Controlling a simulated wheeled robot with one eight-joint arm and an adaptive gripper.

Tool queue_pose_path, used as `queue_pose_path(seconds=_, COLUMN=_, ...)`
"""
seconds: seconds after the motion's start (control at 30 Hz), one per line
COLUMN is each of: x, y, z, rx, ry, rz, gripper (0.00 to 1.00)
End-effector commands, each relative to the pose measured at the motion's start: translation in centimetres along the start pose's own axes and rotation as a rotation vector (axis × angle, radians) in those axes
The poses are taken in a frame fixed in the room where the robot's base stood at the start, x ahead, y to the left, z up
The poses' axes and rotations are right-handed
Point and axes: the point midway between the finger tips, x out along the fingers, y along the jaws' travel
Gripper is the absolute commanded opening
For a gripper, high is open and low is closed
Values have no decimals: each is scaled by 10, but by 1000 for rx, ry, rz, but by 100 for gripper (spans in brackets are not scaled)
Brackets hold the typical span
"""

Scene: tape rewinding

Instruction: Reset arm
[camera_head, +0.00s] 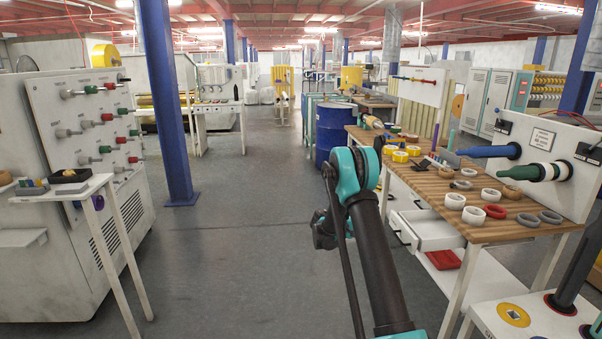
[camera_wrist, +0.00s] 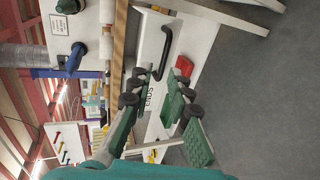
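My arm (camera_head: 368,235) rises from the bottom middle of the head view, with a teal joint at its top. In that view the gripper's fingers are hidden or too small to tell. In the wrist view my gripper (camera_wrist: 157,108) shows two green-padded fingers spread apart, with nothing between them. Beyond them are the bench's white drawer (camera_wrist: 150,42) and its dark handle (camera_wrist: 165,55). In the head view the drawer (camera_head: 432,231) is pulled out below the wooden benchtop (camera_head: 430,183), to the right of my arm.
Rolls of tape, including a red one (camera_head: 495,211), lie on the benchtop beside a machine panel with a green spindle (camera_head: 533,172). A red tray (camera_head: 443,259) sits below the drawer. A small table (camera_head: 60,190) and a blue column (camera_head: 169,110) stand left. The middle floor (camera_head: 245,230) is clear.

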Motion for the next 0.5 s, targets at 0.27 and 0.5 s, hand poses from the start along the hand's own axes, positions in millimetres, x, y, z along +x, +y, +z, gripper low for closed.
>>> queue_pose_path(seconds=0.27, x=-23, y=38, z=52, rx=14, ry=45, rz=-218, gripper=18)
queue_pose_path(seconds=0.5, x=-50, y=55, z=108, rx=41, ry=86, rz=-406, gripper=18)
